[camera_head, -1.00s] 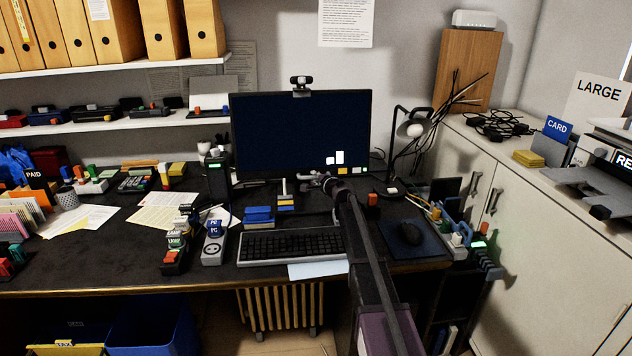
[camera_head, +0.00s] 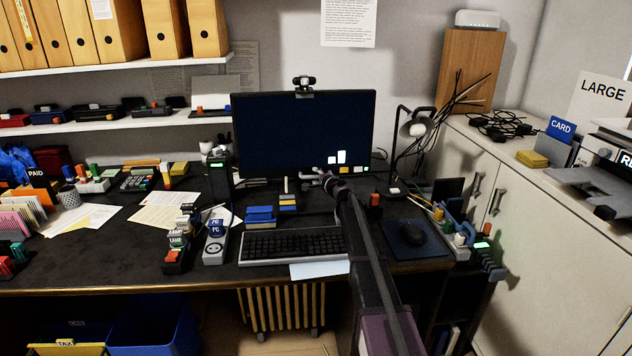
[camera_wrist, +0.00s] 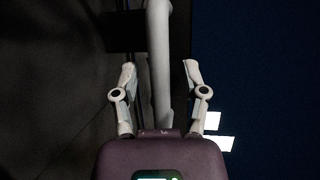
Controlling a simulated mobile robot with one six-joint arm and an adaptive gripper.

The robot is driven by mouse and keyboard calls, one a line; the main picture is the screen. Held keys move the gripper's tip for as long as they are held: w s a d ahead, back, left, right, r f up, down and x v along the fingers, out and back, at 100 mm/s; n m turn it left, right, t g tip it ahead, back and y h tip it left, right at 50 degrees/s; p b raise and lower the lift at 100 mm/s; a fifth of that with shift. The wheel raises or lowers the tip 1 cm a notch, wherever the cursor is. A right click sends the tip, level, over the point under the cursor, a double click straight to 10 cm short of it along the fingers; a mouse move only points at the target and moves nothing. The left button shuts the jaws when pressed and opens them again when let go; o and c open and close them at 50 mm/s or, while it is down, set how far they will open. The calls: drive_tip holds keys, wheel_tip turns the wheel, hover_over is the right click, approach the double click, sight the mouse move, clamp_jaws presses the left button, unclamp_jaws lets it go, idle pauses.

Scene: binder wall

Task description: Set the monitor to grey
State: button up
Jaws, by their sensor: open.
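The monitor (camera_head: 290,125) stands at the back middle of the desk. Its screen is dark blue, with two white blocks (camera_head: 341,157) low on its right side. Small yellow, white and green pieces (camera_head: 355,170) sit along its lower right edge. My gripper (camera_head: 322,176) is in front of the monitor's lower edge, left of those pieces. In the wrist view its two fingers (camera_wrist: 160,72) are spread with nothing held. The blue screen (camera_wrist: 265,70) fills the right side there. A pale bar (camera_wrist: 159,55) shows between the fingers; whether it touches them I cannot tell.
A small red-orange block (camera_head: 375,199) and a lamp (camera_head: 412,130) stand right of my arm.

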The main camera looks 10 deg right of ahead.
drive_tip(key=shift+s, duration=0.1)
drive_tip(key=a+r+p+v, duration=0.2)
drive_tip(key=p+v, duration=0.3)
drive_tip(key=v, duration=1.3)
drive_tip(key=s+a+r+n+g+y+p, duration=0.1)
drive_tip(key=s+a+r+n+g+p, duration=0.2)
drive_tip(key=s+a+n+g+p, duration=0.4)
drive_tip(key=s+a+n+p, duration=0.1)
drive_tip(key=s+a+p, duration=0.2)
drive_tip(key=s+p, duration=0.2)
drive_tip(key=shift+r+n+y, duration=0.3)
drive_tip(key=shift+n, duration=0.1)
drive_tip(key=shift+a, duration=0.15)
